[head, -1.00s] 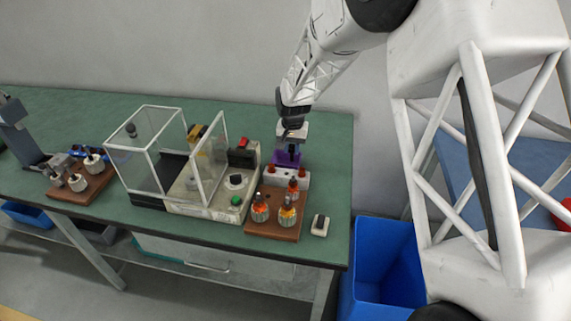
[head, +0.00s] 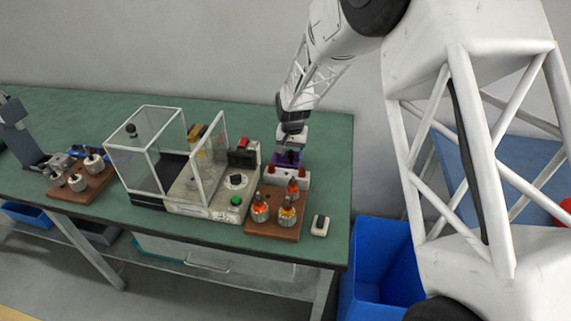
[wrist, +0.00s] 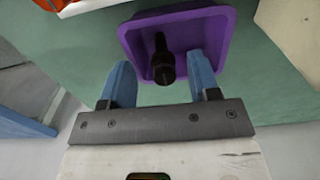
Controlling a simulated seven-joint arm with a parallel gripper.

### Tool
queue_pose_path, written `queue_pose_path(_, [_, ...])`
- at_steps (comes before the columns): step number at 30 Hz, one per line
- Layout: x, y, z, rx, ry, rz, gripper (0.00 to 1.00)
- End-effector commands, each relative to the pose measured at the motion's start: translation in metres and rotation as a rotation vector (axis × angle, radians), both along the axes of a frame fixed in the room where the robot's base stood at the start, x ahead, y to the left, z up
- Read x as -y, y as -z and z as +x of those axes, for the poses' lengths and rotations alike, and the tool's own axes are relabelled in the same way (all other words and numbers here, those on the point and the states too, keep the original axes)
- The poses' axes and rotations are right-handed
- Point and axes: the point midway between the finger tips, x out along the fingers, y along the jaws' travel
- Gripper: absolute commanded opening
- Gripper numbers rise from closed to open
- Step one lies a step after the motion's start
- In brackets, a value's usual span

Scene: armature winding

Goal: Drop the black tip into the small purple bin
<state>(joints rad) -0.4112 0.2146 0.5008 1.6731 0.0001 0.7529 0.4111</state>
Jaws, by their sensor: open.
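The small purple bin (wrist: 227,30) fills the upper middle of the wrist view. It also shows in the head view (head: 288,159), on the green bench right under my gripper. I cannot tell whether the tip touches the bin's floor. In the head view the tip is hidden.
A wooden block with orange-wound armatures (head: 273,224) stands in front of the bin. A winding machine with a clear guard (head: 145,157) is to the left. A large blue bin (head: 385,265) stands on the floor.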

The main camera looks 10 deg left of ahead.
Motion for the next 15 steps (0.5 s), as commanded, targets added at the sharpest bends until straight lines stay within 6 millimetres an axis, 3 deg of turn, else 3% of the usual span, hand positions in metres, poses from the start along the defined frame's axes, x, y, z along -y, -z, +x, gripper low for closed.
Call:
queue_pose_path(8, [0.0, -0.005, 0.0, 0.0, 0.0, 0.0, 0.56])
queue_pose_path(15, [0.0, -0.027, 0.0, 0.002, 0.0, 0.001, 0.56])
